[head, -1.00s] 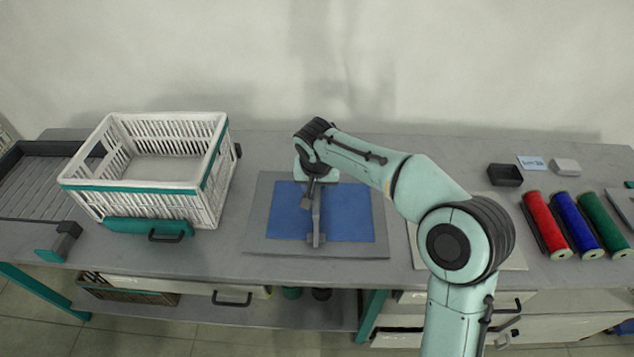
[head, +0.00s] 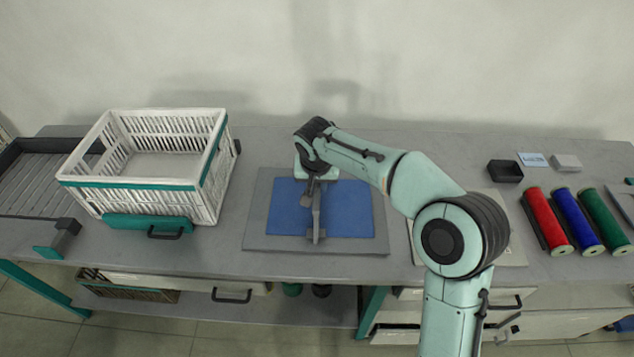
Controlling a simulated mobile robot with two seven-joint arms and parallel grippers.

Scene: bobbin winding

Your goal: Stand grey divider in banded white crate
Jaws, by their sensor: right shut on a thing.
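The white crate (head: 150,186) with a green band around its rim stands at the left of the bench and looks empty inside. The grey divider (head: 317,215) is a narrow grey piece seen nearly edge-on over the blue mat (head: 352,212). My right gripper (head: 313,188) is above the mat, shut on the divider at its far part. The fingertips are partly hidden by the wrist. I cannot tell whether the divider touches the mat. My left gripper is not in view.
A grey board (head: 258,228) lies under the blue mat. Red (head: 547,222), blue (head: 577,222) and green (head: 605,222) spools lie at the right, with a small black box (head: 505,172) behind. A ribbed tray (head: 35,185) is left of the crate. Bench between crate and mat is clear.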

